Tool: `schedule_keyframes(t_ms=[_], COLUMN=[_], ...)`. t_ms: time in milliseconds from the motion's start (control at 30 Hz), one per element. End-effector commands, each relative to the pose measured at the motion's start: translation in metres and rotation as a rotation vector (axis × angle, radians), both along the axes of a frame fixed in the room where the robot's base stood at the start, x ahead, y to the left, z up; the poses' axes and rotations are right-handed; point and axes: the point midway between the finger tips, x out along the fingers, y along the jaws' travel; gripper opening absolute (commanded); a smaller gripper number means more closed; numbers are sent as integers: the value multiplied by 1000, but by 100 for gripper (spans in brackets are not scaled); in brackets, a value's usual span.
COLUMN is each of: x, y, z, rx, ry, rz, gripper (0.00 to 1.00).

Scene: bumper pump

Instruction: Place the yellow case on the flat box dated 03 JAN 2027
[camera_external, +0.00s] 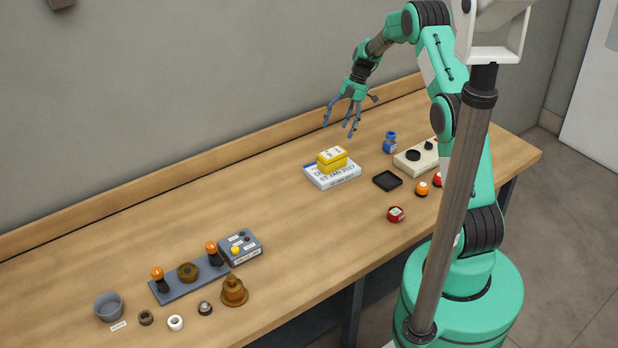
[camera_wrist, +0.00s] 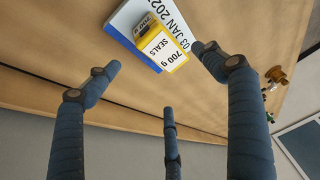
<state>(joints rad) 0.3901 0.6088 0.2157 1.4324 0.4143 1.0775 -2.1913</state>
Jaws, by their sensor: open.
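The yellow case (camera_external: 332,159) rests on top of the white and blue flat box (camera_external: 334,182), whose face reads 03 JAN 2027. In the wrist view the yellow case (camera_wrist: 163,50) shows the words SEALS and 700 g, and the flat box (camera_wrist: 129,17) lies under it with its date partly covered. My gripper (camera_external: 341,128) is open and empty, its fingers spread and pointing down, above the case and apart from it. In the wrist view the open fingers show around and below the case, with nothing between them.
A black tray (camera_external: 387,180), a blue bottle-like item (camera_external: 390,143) and a cream panel (camera_external: 416,156) stand to the right of the box. A red item (camera_external: 396,214) lies nearer the front edge. Several small parts and a grey plate (camera_external: 180,286) are at front left. The wooden table between is clear.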

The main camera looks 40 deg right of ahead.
Motion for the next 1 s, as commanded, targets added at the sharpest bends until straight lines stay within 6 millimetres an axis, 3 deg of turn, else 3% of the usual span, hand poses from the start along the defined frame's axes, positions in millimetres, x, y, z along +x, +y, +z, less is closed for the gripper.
schedule_keyframes(t_ms=[200,367,667,1000], x=[-1,-6,-37,-97], y=[2,9,44,91], z=[4,24,101,190], rx=[-3,-19,-77,-138], ry=[0,7,30,43], rz=[-6,-42,-203,-446], gripper=[82,82,82,82])
